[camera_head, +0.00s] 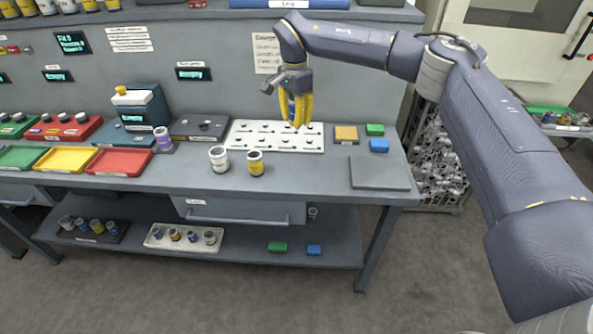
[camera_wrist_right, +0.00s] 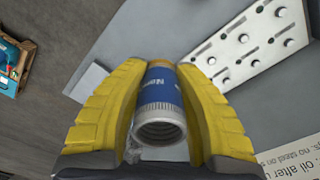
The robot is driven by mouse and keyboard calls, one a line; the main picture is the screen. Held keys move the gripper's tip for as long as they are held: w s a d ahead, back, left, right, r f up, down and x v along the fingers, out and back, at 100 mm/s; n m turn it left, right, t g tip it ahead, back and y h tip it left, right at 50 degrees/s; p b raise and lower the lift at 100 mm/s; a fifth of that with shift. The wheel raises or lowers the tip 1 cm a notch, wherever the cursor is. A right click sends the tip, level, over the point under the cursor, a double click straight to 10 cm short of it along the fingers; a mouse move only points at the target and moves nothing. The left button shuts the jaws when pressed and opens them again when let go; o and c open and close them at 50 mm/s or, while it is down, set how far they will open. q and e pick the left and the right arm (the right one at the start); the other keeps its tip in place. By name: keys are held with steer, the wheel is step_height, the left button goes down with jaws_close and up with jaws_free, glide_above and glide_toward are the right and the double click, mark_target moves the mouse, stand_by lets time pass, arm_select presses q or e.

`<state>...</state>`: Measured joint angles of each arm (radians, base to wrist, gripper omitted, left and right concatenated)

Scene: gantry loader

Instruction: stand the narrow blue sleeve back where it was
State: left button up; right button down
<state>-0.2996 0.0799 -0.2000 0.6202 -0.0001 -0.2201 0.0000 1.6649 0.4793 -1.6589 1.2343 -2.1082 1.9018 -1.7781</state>
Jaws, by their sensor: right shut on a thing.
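My right gripper (camera_head: 298,112) is shut on the narrow blue sleeve (camera_wrist_right: 160,88), which has white lettering and a pale ridged end with an open bore. The same plate (camera_wrist_right: 225,58) shows at the upper right of the wrist view, apart from the sleeve. The plate carries several short pegs and dark slots. My left gripper is not in view.
A white sleeve (camera_head: 219,160) and a yellow sleeve (camera_head: 255,164) stand in front of the plate. A purple sleeve (camera_head: 163,138) stands further left. Small green (camera_head: 375,130) and blue (camera_head: 379,146) blocks lie right of the plate. The front middle of the bench is clear.

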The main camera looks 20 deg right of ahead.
mark_target(296, 171)
step_height(296, 171, down, 20)
steer(key=shift+r, duration=0.25)
stand_by(0.5)
steer(key=shift+f, duration=0.15)
steer(key=c, duration=1.1)
jaws_free()
step_height(296, 171, up, 12)
steer(key=shift+s+a, duration=0.15)
